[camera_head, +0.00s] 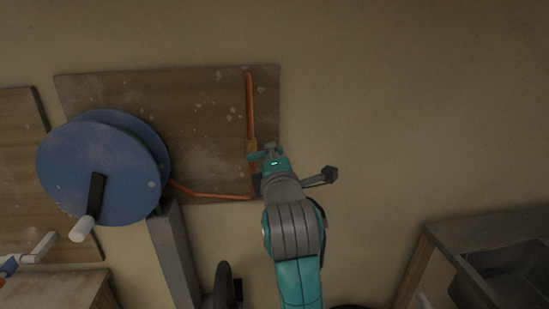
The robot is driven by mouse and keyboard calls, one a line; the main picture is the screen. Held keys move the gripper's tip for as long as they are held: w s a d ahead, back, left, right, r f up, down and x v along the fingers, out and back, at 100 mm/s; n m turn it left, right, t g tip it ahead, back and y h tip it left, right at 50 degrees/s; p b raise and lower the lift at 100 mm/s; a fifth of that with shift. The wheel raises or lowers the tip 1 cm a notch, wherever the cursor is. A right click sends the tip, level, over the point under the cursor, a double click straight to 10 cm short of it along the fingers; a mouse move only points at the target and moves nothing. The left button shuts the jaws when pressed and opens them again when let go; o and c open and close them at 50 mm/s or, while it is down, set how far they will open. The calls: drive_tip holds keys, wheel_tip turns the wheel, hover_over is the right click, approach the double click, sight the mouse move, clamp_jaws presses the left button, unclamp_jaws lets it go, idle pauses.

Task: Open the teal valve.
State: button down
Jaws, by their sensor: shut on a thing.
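The teal valve (256,156) sits on a copper pipe (250,100) that runs down a wooden board on the wall. Only a small teal part of it shows at the left of my gripper. My gripper (268,152) is at the valve and shut on it. My arm and wrist hide most of the valve and the fingertips, so the exact turn of the handle cannot be told.
A large blue reel (100,165) with a crank handle (84,225) stands left of the pipe on a grey post (174,255). A sink (510,270) in a counter is at the lower right. A wooden bench top (55,290) is at the lower left. The wall right of my arm is bare.

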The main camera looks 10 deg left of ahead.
drive_tip(key=n, duration=0.2)
drive_tip(key=r+n, duration=0.1)
drive_tip(key=n, duration=0.1)
drive_tip(key=a+r+n, duration=0.1)
drive_tip(key=n, duration=0.1)
drive_tip(key=shift+s, duration=0.15)
drive_tip(key=a+n, duration=0.1)
drive_tip(key=n, duration=0.1)
drive_tip(key=r+n, duration=0.1)
drive_tip(key=n, duration=0.2)
drive_tip(key=a+n, duration=0.1)
drive_tip(key=n, duration=0.2)
drive_tip(key=shift+s+a+r, duration=0.15)
drive_tip(key=shift+s+a, duration=0.15)
drive_tip(key=shift+s, duration=0.05)
drive_tip(key=c, duration=1.1)
unclamp_jaws()
drive_tip(key=shift+s+r, duration=0.1)
